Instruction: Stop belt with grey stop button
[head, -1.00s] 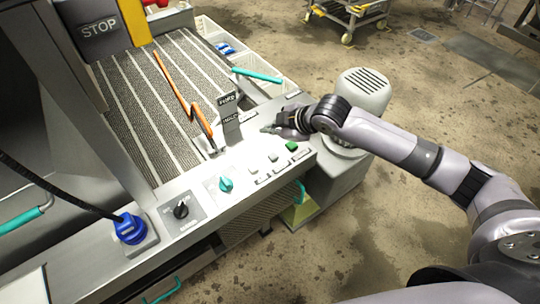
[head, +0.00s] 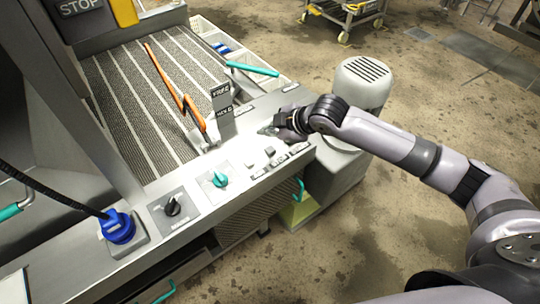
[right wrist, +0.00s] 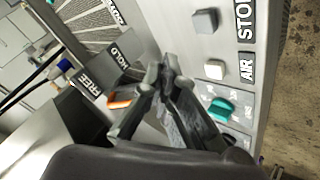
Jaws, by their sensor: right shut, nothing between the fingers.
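The grey stop button (head: 270,152) is a small square button on the control panel (head: 193,212). In the right wrist view, the grey button (right wrist: 206,21) sits beside a label reading STO, cut off by the frame edge. My right gripper (head: 266,131) is shut and empty over the panel, just behind the grey button in the head view. In the right wrist view, its closed fingertips (right wrist: 168,66) are apart from the button in the picture. The belt (head: 132,105) is dark with pale stripes. My left gripper is not in view.
A white button (head: 250,163) by an AIR label and a teal knob (head: 219,180) adjoin the grey button. A black knob (head: 172,208) is farther left.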

